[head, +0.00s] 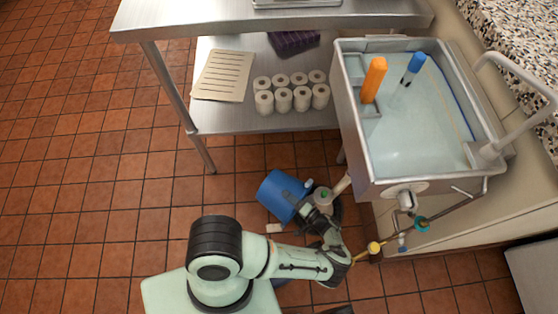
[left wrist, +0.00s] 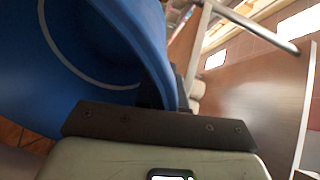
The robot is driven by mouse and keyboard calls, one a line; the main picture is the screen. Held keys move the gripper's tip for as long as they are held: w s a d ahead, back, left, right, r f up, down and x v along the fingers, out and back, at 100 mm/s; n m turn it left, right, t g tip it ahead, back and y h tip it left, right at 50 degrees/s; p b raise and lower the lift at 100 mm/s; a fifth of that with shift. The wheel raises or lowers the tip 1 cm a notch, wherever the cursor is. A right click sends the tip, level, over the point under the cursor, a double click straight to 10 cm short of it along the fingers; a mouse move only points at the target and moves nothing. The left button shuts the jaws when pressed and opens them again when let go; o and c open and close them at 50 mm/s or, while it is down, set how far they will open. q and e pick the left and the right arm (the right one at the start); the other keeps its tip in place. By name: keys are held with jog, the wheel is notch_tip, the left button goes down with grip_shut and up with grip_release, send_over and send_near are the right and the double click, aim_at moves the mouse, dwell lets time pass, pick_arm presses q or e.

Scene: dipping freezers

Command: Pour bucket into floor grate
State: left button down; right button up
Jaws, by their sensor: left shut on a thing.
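A blue bucket (head: 277,196) is low over the tiled floor, in front of the shelf and left of the sink. It looks tipped on its side. My left gripper (head: 308,197) is at its right side and shut on it. In the left wrist view the bucket (left wrist: 75,60) fills the upper left, its curved wall and a pale ring showing, with the dark finger bar of my left gripper (left wrist: 155,125) against its edge. I cannot see what is in the bucket. I cannot make out the floor grate; my arm and the bucket cover that floor area. My right gripper is not in view.
A steel sink (head: 342,100) full of water stands at right, with a drain pipe and valves (head: 374,247) below it. A steel table (head: 150,22) has a lower shelf (head: 225,118) with white rolls (head: 283,99). The tiled floor (head: 90,190) at left is clear.

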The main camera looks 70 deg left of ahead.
aim_at(281, 192)
pick_arm(q)
jog(key=a+p, duration=0.1)
jog(key=s+a+h+p, duration=0.1)
jog(key=s+a+t+h+p, duration=0.1)
jog(key=p, duration=0.1)
jog(key=shift+s+a+f, duration=0.1)
jog(key=shift+f, duration=0.15)
jog(key=shift+s+a+f+h+p, duration=0.3)
jog(key=shift+a+f+h+p, duration=0.1)
jog(key=shift+a+p, duration=0.1)
